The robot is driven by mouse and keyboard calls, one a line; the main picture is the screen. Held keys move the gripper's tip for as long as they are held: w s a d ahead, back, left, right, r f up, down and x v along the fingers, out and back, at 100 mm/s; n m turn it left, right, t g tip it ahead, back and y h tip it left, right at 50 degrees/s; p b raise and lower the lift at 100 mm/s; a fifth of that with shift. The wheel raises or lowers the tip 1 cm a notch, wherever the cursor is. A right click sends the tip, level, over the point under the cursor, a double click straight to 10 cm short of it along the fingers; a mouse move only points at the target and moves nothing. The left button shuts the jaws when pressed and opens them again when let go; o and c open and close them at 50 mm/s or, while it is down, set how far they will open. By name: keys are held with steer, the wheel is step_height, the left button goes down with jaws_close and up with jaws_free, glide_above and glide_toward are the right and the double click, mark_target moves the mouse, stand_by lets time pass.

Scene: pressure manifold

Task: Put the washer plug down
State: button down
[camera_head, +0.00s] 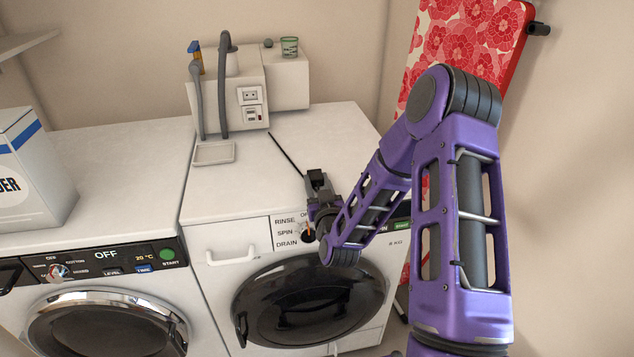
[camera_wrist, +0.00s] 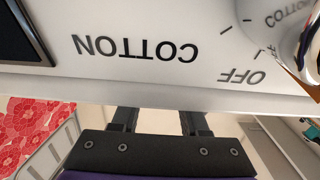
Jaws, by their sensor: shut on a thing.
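My gripper (camera_head: 318,182) is at the front top edge of the right-hand machine, just above its control panel. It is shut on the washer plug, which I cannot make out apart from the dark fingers. A thin black cord (camera_head: 287,153) runs across the machine's white top (camera_head: 235,185) from the white box to my gripper. In the wrist view two dark fingers (camera_wrist: 159,120) stand apart at the bottom. Their tips are hidden behind a white panel edge, and no plug shows there.
A white box with a socket (camera_head: 250,94) stands at the back, with a grey hose and a small green cup (camera_head: 289,46). A shallow white tray (camera_head: 213,153) lies before it. The left machine (camera_head: 115,160) bears a powder box (camera_head: 32,170). The right machine's top is mostly clear.

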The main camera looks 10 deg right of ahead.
steer(key=shift+c, duration=2.1)
jaws_free()
steer(key=shift+f, duration=0.1)
